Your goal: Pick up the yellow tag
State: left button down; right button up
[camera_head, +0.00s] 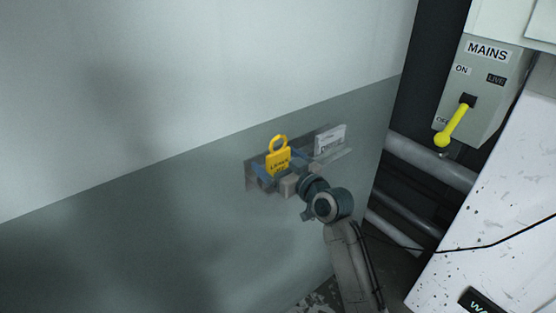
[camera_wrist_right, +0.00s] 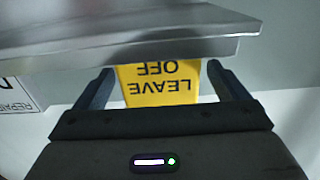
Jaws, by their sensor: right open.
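The yellow tag (camera_head: 279,162) has a ring at its top and dark lettering. It is at a small grey metal shelf (camera_head: 340,157) on the wall. In the right wrist view the tag (camera_wrist_right: 158,83) reads "LEAVE OFF" upside down, and the shelf edge (camera_wrist_right: 130,38) hides part of it. My right gripper (camera_head: 266,177) is at the shelf, with its blue-grey fingers around the tag's lower part. In the wrist view the open fingers (camera_wrist_right: 160,76) stand on both sides of the tag, with a gap on each side. My left gripper is not in view.
A white card (camera_head: 330,139) stands on the shelf, right of the tag; its printed edge shows in the wrist view (camera_wrist_right: 16,95). Further right are a MAINS switch box (camera_head: 487,80) with a yellow lever (camera_head: 455,124), grey pipes (camera_head: 430,157) and a speckled white panel (camera_head: 500,220).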

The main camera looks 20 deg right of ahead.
jog(key=shift+s, duration=0.1)
jog(key=c, duration=1)
jog(key=shift+r, duration=0.1)
jog(key=shift+c, duration=0.2)
